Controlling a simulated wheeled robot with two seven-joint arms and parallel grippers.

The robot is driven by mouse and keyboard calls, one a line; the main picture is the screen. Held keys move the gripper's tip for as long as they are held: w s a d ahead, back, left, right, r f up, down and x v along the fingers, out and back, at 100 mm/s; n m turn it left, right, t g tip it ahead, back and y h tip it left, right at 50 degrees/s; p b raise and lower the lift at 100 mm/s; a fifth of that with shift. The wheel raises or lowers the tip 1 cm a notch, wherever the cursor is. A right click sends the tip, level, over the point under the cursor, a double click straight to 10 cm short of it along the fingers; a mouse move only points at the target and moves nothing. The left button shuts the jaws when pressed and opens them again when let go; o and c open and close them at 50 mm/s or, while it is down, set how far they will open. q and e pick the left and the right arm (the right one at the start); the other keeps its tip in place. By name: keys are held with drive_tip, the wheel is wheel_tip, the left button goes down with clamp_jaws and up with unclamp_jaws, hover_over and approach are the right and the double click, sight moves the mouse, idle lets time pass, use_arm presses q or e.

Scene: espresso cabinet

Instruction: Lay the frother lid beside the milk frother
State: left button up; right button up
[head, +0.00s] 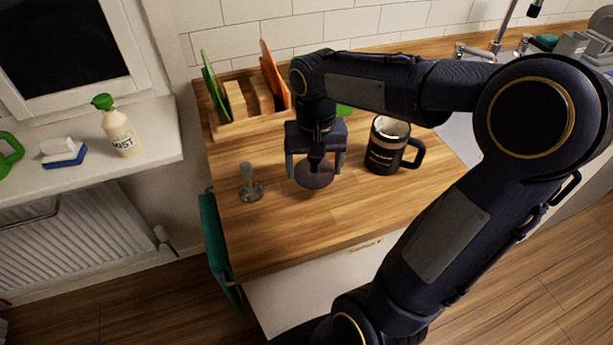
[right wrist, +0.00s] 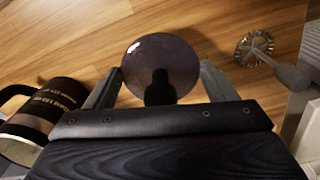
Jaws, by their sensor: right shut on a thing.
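The frother lid (head: 314,176) is a dark round disc with a black knob. My right gripper (head: 316,165) points down over the counter and is shut on it. In the right wrist view the lid (right wrist: 160,62) shows between the fingers, its knob toward the camera. I cannot tell whether the lid touches the wood. The milk frother (head: 384,152) is a black mug-like jug with a handle on its right. It stands upright and open-topped, to the right of the lid and apart from it. It also shows at the left of the right wrist view (right wrist: 45,110). My left gripper is not in view.
A wooden rack (head: 238,122) with colored boards is behind. A green towel (head: 215,240) hangs at the left edge. The counter's front is clear.

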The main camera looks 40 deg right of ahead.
sight(307, 170)
drive_tip(key=shift+w+a+f, duration=0.25)
drive_tip(key=shift+w+f, duration=0.2)
drive_tip(key=shift+f, duration=0.15)
drive_tip(key=shift+w+a+f, duration=0.1)
drive_tip(key=shift+w+f, duration=0.05)
drive_tip(key=shift+f, duration=0.85)
drive_tip(key=shift+w+a+f, duration=0.1)
drive_tip(key=shift+w+f, duration=0.05)
drive_tip(key=shift+f, duration=0.8)
drive_tip(key=shift+f, duration=0.15)
drive_tip(key=o, duration=1)
drive_tip(key=shift+c, duration=0.2)
wheel_tip(307, 170, up, 12)
drive_tip(key=shift+r+p, duration=0.1)
drive_tip(key=shift+p, duration=0.25)
drive_tip(key=s+a+f+n+t+y, duration=0.2)
drive_tip(key=s+a+f, duration=0.1)
drive_tip(key=s+a, duration=0.2)
drive_tip(key=s+a+f+n+t+y, duration=0.1)
drive_tip(key=s+a+f+n+t, duration=0.1)
drive_tip(key=s+a, duration=0.3)
drive_tip(key=s+f+t, duration=0.1)
drive_tip(key=s, duration=0.2)
drive_tip(key=shift+a+n+t+y, duration=0.15)
drive_tip(key=shift+n+t+y, duration=0.15)
drive_tip(key=shift+n+y, duration=0.1)
